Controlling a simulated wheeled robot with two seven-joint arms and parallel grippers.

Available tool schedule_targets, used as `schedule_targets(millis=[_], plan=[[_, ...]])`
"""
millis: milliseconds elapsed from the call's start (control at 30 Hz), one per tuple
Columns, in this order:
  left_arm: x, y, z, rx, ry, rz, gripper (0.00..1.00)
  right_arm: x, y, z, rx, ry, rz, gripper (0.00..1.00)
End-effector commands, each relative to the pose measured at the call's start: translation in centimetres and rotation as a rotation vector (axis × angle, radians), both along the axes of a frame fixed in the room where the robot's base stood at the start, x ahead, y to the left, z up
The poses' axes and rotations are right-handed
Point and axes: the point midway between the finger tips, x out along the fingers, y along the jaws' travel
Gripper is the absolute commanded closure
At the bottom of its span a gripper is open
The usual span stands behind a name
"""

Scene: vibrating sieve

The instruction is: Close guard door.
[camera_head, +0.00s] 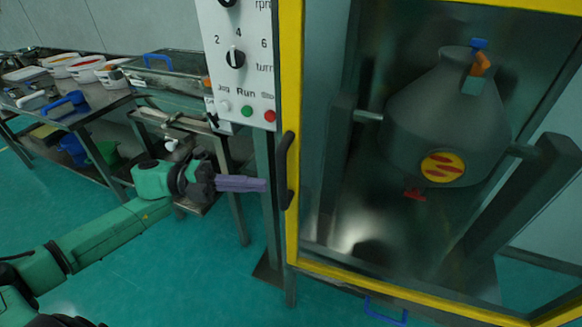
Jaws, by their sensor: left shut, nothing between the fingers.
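The guard door (291,222) has a yellow frame with a clear pane and fills the right of the head view. Its black handle (287,170) is on the left upright of the frame. Behind the pane is a grey conical vessel (445,110) on side supports. My left gripper (264,185) is shut and empty, with its purple fingers pointing right, close to the handle. I cannot tell whether the fingertips touch it. Whether the door is fully against its frame is not clear. My right gripper is not in view.
A control panel (248,88) with knobs and buttons hangs left of the door. A metal bench (80,118) with bowls and blue-handled tools stands at the back left. A blue handle (385,312) shows below the door. The green floor (190,280) at front left is clear.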

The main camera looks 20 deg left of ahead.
Motion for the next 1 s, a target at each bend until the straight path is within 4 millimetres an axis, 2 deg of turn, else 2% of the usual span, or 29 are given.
schedule_targets(millis=[133, 233, 367, 500, 667, 1000], plan=[[0.6, -2.2, 0.1, -0.001, -0.007, -0.003, 1.00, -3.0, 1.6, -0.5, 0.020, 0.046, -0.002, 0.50], [1.1, -4.3, 0.2, -0.003, -0.007, -0.002, 1.00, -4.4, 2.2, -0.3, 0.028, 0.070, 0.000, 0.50], [1.8, -6.9, 0.3, -0.003, -0.006, -0.002, 1.00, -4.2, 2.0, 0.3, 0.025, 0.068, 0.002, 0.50], [2.3, -8.6, 0.1, -0.002, -0.003, 0.000, 1.00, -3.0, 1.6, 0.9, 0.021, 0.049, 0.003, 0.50], [2.4, -9.2, -0.1, 0.000, -0.002, 0.000, 1.00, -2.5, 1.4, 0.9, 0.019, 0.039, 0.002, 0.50], [2.7, -8.9, -0.3, 0.001, -0.002, 0.005, 1.00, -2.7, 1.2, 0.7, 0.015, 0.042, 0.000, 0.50]])
